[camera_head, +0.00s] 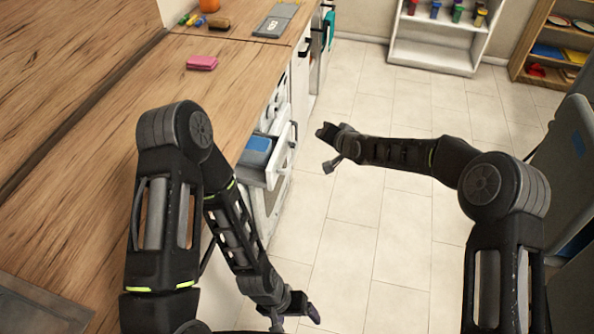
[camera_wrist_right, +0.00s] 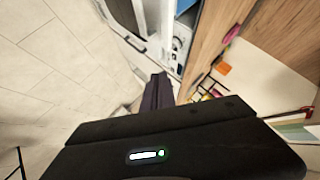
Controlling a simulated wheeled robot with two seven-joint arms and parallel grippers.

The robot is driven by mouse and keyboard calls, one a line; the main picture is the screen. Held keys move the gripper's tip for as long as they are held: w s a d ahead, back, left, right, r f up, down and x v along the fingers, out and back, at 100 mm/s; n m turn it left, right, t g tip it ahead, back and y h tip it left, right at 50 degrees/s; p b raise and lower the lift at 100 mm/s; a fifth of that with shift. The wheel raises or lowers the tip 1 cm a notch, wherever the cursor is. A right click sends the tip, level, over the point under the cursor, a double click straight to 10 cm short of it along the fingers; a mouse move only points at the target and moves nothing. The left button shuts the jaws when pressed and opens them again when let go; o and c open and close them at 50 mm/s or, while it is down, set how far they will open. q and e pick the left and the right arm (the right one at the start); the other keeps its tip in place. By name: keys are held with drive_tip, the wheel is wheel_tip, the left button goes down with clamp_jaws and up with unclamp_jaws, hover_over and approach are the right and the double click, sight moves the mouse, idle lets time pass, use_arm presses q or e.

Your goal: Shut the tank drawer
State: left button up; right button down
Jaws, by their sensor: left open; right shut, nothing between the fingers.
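The tank drawer (camera_head: 282,155) is a white drawer in the cabinet front below the wooden worktop, and it stands open into the aisle. A blue and grey container (camera_head: 257,148) sits inside it. My right gripper (camera_head: 324,133) is shut and empty, over the floor to the right of the drawer front, apart from it. Its dark fingers (camera_wrist_right: 158,92) also show in the right wrist view, with white cabinet fronts beyond. My left gripper (camera_head: 296,316) is open and low at the bottom edge, in front of the cabinets and well clear of the drawer.
The worktop (camera_head: 90,140) runs along the left, with a pink block (camera_head: 202,62) on it. The tiled floor (camera_head: 370,240) right of the drawer is clear. White shelves (camera_head: 435,45) stand at the back; dark chairs (camera_head: 570,150) stand at the right.

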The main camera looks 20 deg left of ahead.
drive_tip(key=s+d+f+n+g+h, duration=0.1)
drive_tip(key=s+d+f+n+g, duration=0.1)
drive_tip(key=s+f+g, duration=0.2)
drive_tip(key=s+f, duration=0.2)
drive_tip(key=s, duration=0.1)
drive_tip(key=shift+f+n+h, duration=0.25)
drive_tip(key=shift+n+h, duration=0.05)
drive_tip(key=shift+n, duration=0.1)
drive_tip(key=shift+a, duration=0.1)
drive_tip(key=w+a+f, duration=0.3)
drive_tip(key=a+f, duration=0.5)
drive_tip(key=shift+w+a, duration=0.35)
drive_tip(key=shift+w, duration=0.05)
